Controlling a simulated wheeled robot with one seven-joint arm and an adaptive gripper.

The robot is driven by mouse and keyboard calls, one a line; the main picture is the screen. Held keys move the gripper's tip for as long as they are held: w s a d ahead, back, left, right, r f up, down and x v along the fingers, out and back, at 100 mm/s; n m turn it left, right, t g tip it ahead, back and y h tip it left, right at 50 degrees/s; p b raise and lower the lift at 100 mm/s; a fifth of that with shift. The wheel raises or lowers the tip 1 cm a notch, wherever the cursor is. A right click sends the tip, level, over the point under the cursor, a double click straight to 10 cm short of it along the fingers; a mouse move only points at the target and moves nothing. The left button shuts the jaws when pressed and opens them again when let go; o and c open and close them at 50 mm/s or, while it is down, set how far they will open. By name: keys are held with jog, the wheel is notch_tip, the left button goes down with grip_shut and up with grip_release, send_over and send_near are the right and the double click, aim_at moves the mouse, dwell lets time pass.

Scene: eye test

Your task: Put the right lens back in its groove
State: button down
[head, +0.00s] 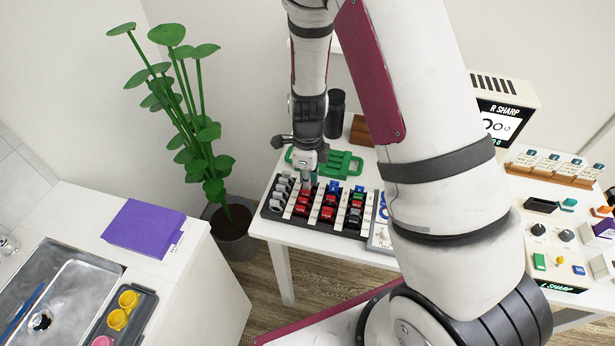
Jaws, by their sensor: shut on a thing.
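The black lens tray (273,211) lies on the white table, with rows of grooves split by pale strips. Grey, red, blue, green and black-rimmed lenses stand in it. My gripper (309,181) points down over the back of the tray, between the grey row and the first red row. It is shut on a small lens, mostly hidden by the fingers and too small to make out. A red lens (303,203) stands just below the fingertips. I cannot tell whether the held lens touches a groove.
A green rack (343,163) lies behind the tray. A black cylinder (336,112) and a brown block (361,130) stand farther back. My arm hides the table's middle. A screen device (505,92) and a wooden rack (550,176) are at right. A potted plant (237,226) stands left.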

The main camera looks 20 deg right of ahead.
jog(key=shift+f, duration=0.3)
jog(key=c, duration=1.7)
grip_release()
jog(key=shift+r, duration=0.15)
notch_tip(320, 180, up, 12)
jog(key=shift+f, duration=0.1)
